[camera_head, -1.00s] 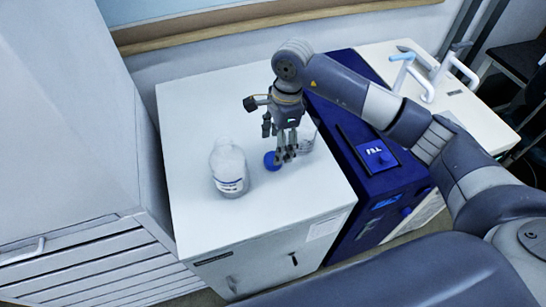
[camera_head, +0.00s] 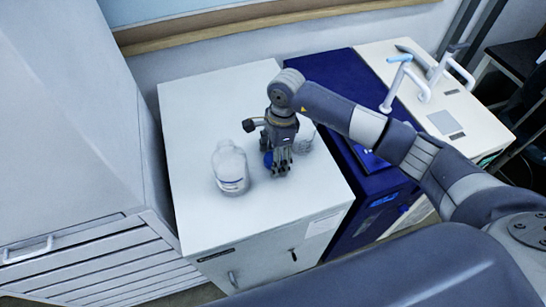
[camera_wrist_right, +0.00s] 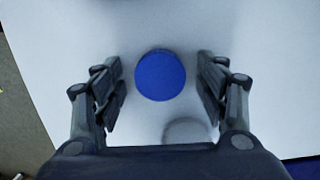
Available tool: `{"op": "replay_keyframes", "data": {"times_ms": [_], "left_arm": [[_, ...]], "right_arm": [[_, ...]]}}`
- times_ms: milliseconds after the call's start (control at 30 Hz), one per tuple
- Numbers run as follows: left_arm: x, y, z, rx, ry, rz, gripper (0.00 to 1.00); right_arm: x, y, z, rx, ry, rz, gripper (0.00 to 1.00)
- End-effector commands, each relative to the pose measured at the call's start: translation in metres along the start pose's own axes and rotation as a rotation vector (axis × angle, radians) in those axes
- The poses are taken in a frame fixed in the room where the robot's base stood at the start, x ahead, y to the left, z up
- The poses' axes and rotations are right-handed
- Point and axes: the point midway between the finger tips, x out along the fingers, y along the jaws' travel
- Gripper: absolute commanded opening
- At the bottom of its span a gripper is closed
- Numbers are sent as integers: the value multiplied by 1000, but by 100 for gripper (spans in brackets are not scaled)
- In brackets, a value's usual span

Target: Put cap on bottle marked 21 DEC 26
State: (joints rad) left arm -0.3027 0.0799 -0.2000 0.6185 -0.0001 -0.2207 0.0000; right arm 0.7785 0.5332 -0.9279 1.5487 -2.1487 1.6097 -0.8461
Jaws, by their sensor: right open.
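A blue round cap (camera_head: 268,160) lies on the white cabinet top, partly hidden behind my right gripper in the head view. In the right wrist view the cap (camera_wrist_right: 160,75) lies between the two fingers with a gap on each side. My right gripper (camera_head: 277,171) is open and points down over the cap, and it shows at the bottom of the wrist view (camera_wrist_right: 161,88). A clear bottle (camera_head: 230,168) with a white label stands upright, left of the gripper. Its label is too small to read. My left gripper is not in view.
A small clear glass vessel (camera_head: 304,139) stands just behind and right of the gripper. A dark blue instrument (camera_head: 335,165) adjoins the white cabinet (camera_head: 195,110) on the right. The cabinet's back area is clear.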

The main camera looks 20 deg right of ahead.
Motion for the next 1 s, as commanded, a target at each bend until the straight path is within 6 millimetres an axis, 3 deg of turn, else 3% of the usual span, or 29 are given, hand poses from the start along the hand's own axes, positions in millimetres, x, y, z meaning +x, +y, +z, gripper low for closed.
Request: {"op": "replay_keyframes", "data": {"times_ms": [167,367,767,1000], "left_arm": [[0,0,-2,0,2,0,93],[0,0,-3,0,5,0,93],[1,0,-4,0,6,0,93],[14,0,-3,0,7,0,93]], "right_arm": [[0,0,0,0,0,-1,66],[0,0,0,0,0,-1,27],[-1,0,0,0,0,-1,27],[-18,-2,2,-3,0,-6,27]]}}
